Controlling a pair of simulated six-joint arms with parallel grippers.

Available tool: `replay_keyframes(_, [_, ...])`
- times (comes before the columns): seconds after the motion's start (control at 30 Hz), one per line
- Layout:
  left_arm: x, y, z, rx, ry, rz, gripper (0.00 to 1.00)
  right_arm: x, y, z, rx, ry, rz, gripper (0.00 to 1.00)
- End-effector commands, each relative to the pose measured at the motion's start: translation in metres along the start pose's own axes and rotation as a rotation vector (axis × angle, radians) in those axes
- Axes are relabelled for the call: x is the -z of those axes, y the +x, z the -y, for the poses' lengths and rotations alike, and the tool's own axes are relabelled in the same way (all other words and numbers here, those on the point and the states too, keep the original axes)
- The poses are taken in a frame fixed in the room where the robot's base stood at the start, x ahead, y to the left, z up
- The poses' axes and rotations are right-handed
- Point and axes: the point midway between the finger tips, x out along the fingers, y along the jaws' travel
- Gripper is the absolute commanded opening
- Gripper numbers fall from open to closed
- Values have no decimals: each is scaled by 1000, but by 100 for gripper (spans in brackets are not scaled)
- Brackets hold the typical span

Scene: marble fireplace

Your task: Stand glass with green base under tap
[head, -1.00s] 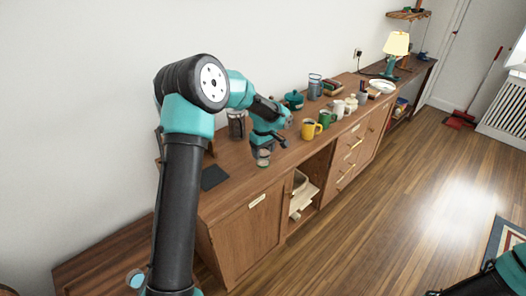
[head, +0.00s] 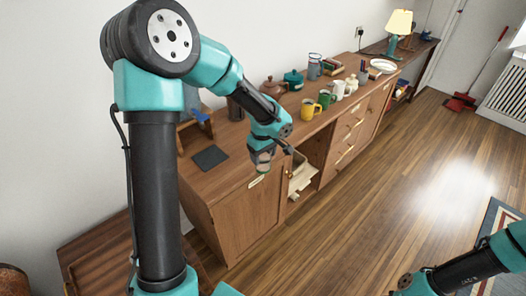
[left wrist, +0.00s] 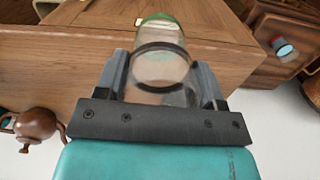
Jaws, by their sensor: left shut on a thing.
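The glass with the green base (head: 263,160) is held by my left gripper (head: 263,149), near the cabinet's front edge in the head view. In the left wrist view, the clear glass (left wrist: 160,72) sits between the two fingers of my left gripper (left wrist: 162,88), its green base pointing away from the gripper. A blue piece (head: 200,116) on a wooden stand looks like the tap; my left arm partly covers it. A dark square mat (head: 210,157) lies in front of this stand, left of the glass. My right gripper is out of view; only its arm shows.
The wooden cabinet top holds a brown teapot (head: 274,87), a yellow mug (head: 309,109), a green mug (head: 326,99) and a teal pot (head: 293,79), right of the glass. An open shelf (head: 302,180) is below. Cabinet top around the mat is clear.

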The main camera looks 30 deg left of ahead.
Motion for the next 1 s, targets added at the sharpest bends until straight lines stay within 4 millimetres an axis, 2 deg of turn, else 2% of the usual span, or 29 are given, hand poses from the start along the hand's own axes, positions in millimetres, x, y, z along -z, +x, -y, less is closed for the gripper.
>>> replay_keyframes(0.67, [0, 3, -3, 1, 17, -2, 33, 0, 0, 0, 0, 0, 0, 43])
replay_keyframes(0.87, [-2, 24, -19, 7, 130, -12, 33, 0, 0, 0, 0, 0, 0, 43])
replay_keyframes(1.0, [-6, 52, -39, 13, 279, -23, 33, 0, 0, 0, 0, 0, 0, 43])
